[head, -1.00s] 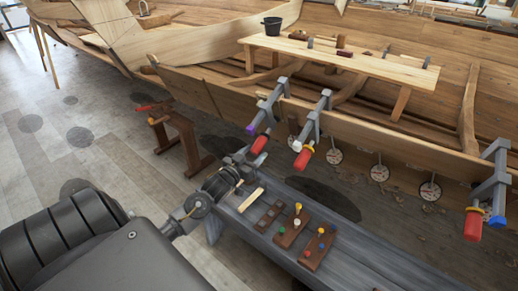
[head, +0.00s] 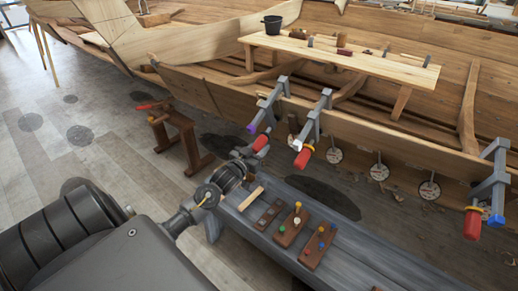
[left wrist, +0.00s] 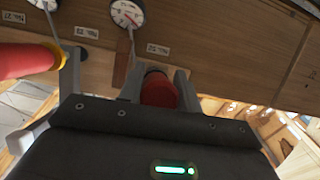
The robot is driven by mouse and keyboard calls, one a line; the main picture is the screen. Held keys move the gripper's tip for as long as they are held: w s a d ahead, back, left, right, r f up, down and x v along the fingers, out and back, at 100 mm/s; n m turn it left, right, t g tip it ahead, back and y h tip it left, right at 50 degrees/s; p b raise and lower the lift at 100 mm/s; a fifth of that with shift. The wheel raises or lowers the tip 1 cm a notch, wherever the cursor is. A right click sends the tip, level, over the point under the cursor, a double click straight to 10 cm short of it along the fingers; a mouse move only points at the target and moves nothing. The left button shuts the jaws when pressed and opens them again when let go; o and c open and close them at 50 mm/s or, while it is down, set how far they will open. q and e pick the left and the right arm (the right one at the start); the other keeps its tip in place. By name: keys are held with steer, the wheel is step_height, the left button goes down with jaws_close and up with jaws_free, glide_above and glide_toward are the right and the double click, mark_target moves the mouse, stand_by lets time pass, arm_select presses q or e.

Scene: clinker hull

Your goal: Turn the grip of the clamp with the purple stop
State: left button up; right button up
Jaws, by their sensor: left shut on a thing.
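The clamp with the purple stop (head: 252,127) hangs on the plank edge in the head view, leftmost of three clamps there. Its red grip (head: 262,140) points down toward me. My left gripper (head: 256,150) has its fingers around the lower part of this grip and is shut on it. In the left wrist view the red grip (left wrist: 159,91) sits between the two grey fingers (left wrist: 158,88); its far end is partly hidden by the gripper body. The purple stop does not show in the wrist view. My right gripper is not in view.
A neighbouring clamp with a white stop (head: 296,145) and red grip (head: 303,158) hangs close to the right. A blue-stop clamp (head: 495,221) is far right. Dial gauges (head: 334,156) line the plank. A grey bench (head: 360,262) with wooden peg blocks (head: 290,226) lies below.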

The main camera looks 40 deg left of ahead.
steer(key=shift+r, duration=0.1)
arm_select(q)
steer(key=shift+a+r+m+y+p, duration=0.1)
steer(key=shift+a+m+y+p, duration=0.05)
steer(key=shift+m+y+p, duration=0.55)
steer(key=shift+m+y, duration=0.5)
steer(key=shift+y, duration=0.1)
steer(key=shift+a+m+y+p, duration=0.15)
steer(key=shift+m+y+p, duration=0.2)
steer(key=shift+m+y, duration=0.5)
steer(key=shift+s+a+m+y, duration=0.1)
steer(key=shift+m+y, duration=0.25)
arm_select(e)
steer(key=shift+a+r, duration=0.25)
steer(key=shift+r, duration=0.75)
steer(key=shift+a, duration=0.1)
arm_select(q)
steer(key=o, duration=1)
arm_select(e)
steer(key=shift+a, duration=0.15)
arm_select(q)
steer(key=shift+s, duration=0.1)
